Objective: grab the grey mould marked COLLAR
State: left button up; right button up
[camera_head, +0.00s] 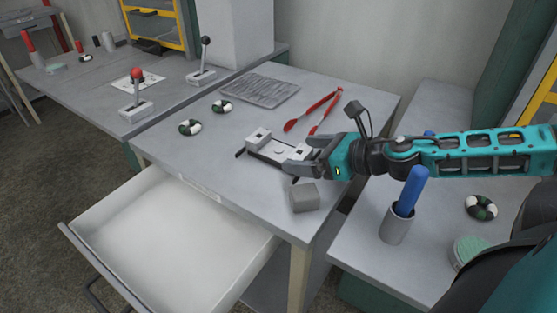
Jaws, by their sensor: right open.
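A small grey block (304,197) sits near the front right corner of the middle table; I cannot read any marking on it, so I cannot tell if it is the COLLAR mould. A light grey fixture (270,148) with raised end blocks lies behind it, on a dark base. My right gripper (299,169) comes in from the right, open, with its fingers over the fixture's right end and just behind the grey block. The fingers partly hide that end of the fixture. I cannot tell if they touch it. My left gripper is out of view.
Red tongs (312,110), a grey ribbed tray (258,91) and two green-and-white rings (190,127) lie on the middle table (215,165). An empty white drawer (165,238) stands open in front. A cup (396,224) with a blue-handled tool stands at right.

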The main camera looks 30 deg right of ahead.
jog(key=shift+w+a+f, duration=0.1)
jog(key=shift+w, duration=0.1)
jog(key=shift+c, duration=0.3)
jog(key=c, duration=1.4)
